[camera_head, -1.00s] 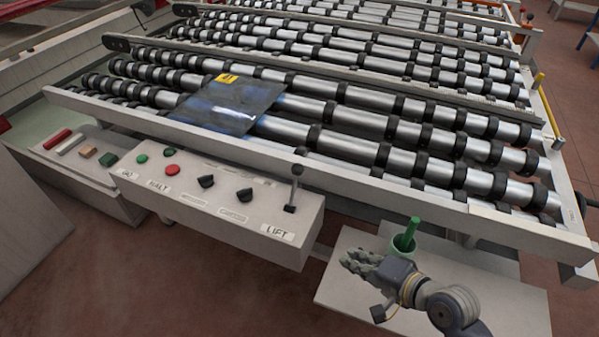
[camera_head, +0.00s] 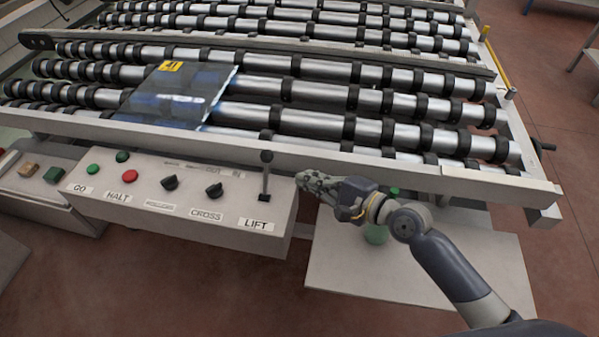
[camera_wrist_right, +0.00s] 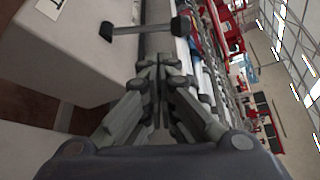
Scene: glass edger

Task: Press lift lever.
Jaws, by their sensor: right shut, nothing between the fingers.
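The lift lever (camera_head: 265,175) is a thin upright rod with a dark knob, standing at the right end of the grey control panel (camera_head: 150,217), above the LIFT label (camera_head: 256,224). My right gripper (camera_head: 301,180) is shut and empty, a short way to the right of the lever and apart from it. In the right wrist view the lever (camera_wrist_right: 145,29) lies across the top, beyond the closed fingertips (camera_wrist_right: 159,62). My left gripper is not in view.
The panel also has a green GO button (camera_head: 93,169), a red HALT button (camera_head: 122,184) and two black knobs. A glass sheet (camera_head: 178,97) lies on the roller conveyor (camera_head: 320,122) behind. A green cup (camera_head: 376,233) stands on a pale table (camera_head: 340,262) under my right arm.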

